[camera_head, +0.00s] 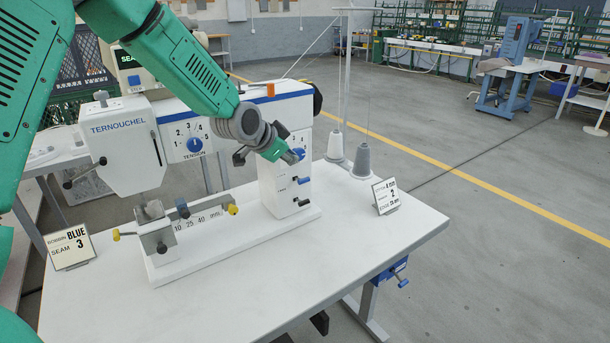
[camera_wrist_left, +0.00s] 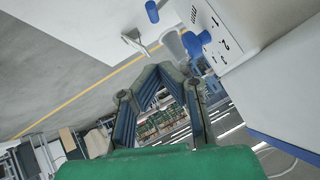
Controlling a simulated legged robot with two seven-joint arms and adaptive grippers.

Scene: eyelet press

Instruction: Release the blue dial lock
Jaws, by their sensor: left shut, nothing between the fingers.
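The white eyelet press (camera_head: 126,150) stands on a white table. Its right column (camera_head: 270,185) carries a numbered dial, mostly hidden behind my left gripper (camera_head: 294,156) in the head view. The left wrist view shows that dial's blue knob (camera_wrist_left: 192,45) beside the digits. Below the dial, a small blue lever (camera_head: 296,181) sticks out of the column, with a dark lever (camera_head: 303,202) lower down. Another blue knob, the tension dial (camera_head: 194,145), is on the head. My left gripper is shut and empty in front of the column; contact cannot be told. My right gripper is out of view.
A BLUE / SEAM 3 card (camera_head: 70,249) stands at the table's left, another card (camera_head: 386,196) at the right. Two thread cones (camera_head: 361,160) stand behind the column. A scale bar with yellow knobs (camera_head: 205,218) is at the front. The table's front right is clear.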

